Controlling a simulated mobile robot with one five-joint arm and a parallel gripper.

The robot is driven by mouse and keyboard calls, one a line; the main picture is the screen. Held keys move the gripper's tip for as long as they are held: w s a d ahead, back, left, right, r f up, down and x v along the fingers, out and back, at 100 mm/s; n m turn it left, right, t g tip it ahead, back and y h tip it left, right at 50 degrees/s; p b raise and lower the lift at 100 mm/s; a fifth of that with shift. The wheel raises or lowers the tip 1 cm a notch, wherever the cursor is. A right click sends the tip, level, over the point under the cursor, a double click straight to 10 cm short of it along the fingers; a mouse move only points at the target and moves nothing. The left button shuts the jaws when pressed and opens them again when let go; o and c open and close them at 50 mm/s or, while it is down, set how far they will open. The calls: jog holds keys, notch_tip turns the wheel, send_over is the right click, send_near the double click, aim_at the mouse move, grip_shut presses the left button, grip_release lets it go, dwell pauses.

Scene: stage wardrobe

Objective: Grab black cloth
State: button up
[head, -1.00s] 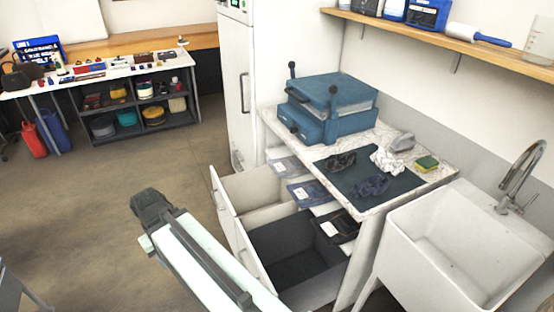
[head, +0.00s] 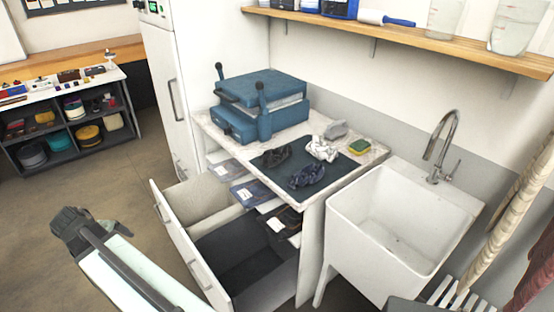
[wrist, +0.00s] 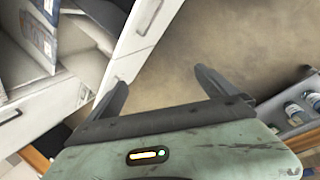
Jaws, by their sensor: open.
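The black cloth (head: 276,157) lies crumpled on the dark mat (head: 262,174) on the counter, toward the mat's left side. A dark navy cloth (head: 307,176) lies nearer the front of the mat, and a white cloth (head: 321,148) lies behind it. My gripper (head: 72,226) is at the lower left in the head view, well apart from the cloths, out over the floor beyond the open drawer. In the wrist view my gripper (wrist: 163,88) has its two fingers spread with nothing between them. No cloth on the mat shows in the wrist view.
An open drawer (head: 183,248) juts out in front of the counter, between my gripper and the mat. A blue press (head: 262,103) stands at the counter's back left. A green-yellow sponge (head: 360,146) and white sink (head: 405,215) are to the right. The floor at left is clear.

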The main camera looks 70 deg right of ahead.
jog(key=s+d+n+h+b, duration=0.1)
jog(key=s+d+n+h, duration=0.1)
jog(key=d, duration=1.3)
jog(key=n+g+h+b, duration=0.4)
jog(key=n+g+h, duration=0.2)
jog(key=n+g, duration=0.15)
send_near(262, 159)
jog(key=shift+t, duration=0.35)
jog(key=x, duration=0.6)
jog(key=shift+s+a+r, duration=0.1)
jog(key=shift+s+r, duration=0.1)
jog(key=shift+s, duration=0.05)
jog(key=b+x, duration=0.1)
jog(key=x, duration=0.1)
jog(key=shift+d+f, duration=0.2)
jog(key=b+x, duration=0.2)
jog(key=x, duration=0.3)
jog(key=shift+s+f, duration=0.1)
jog(key=shift+s, duration=0.2)
jog(key=c, duration=1.4)
